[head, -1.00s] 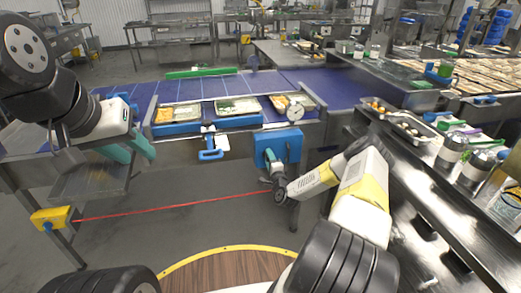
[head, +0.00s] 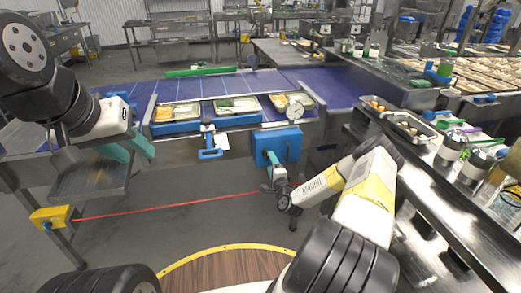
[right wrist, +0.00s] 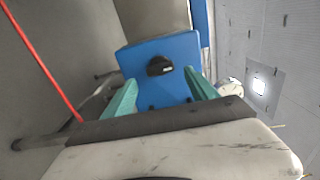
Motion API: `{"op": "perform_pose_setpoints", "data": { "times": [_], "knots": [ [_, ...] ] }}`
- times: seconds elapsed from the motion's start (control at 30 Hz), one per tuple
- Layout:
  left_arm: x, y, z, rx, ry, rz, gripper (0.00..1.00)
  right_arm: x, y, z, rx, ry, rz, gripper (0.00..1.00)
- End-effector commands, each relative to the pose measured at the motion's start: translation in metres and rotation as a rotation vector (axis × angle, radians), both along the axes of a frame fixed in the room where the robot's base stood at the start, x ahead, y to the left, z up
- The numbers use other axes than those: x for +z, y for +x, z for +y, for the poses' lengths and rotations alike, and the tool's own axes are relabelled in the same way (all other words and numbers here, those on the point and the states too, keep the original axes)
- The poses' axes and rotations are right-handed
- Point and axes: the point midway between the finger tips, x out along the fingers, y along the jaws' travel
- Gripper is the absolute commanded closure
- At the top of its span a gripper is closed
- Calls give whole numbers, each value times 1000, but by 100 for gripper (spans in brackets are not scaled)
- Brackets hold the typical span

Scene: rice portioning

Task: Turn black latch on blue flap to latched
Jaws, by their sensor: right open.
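The blue flap (head: 291,139) hangs at the front of the conveyor in the head view. In the right wrist view the blue flap (right wrist: 150,92) fills the upper middle, with the black latch (right wrist: 159,67) on its face, a small knob looking wider than tall. My right gripper (right wrist: 160,78) is open, its green fingers on either side below the latch, apparently not touching it. In the head view my right gripper (head: 274,162) is at the flap's lower left. My left gripper (head: 141,148) is at the left, away from the flap; its two green fingers look apart.
Food trays (head: 237,105) sit on the blue conveyor (head: 345,90) above the flap. A blue handle (head: 210,154) hangs left of the flap. A steel counter (head: 400,190) with containers stands at the right. A red line crosses the space below.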

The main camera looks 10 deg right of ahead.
Motion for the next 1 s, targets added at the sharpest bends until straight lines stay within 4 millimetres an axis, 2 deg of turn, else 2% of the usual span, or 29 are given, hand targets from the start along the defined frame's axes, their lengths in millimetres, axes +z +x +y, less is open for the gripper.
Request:
{"op": "perform_pose_setpoints", "data": {
  "times": [0.1,0.23,0.67,0.77,1.0],
  "knots": [
    [0,0,0,0,0,0,64,-1,-19,-1,-1,1,2,33],
    [0,0,0,0,0,0,64,0,-30,-1,0,0,1,33],
    [0,0,0,0,0,0,64,4,-30,0,15,-20,7,33],
    [0,0,0,0,0,0,64,16,-22,6,68,-92,37,33],
    [0,0,0,0,0,0,64,72,-5,30,284,-439,185,33]
  ]
}}
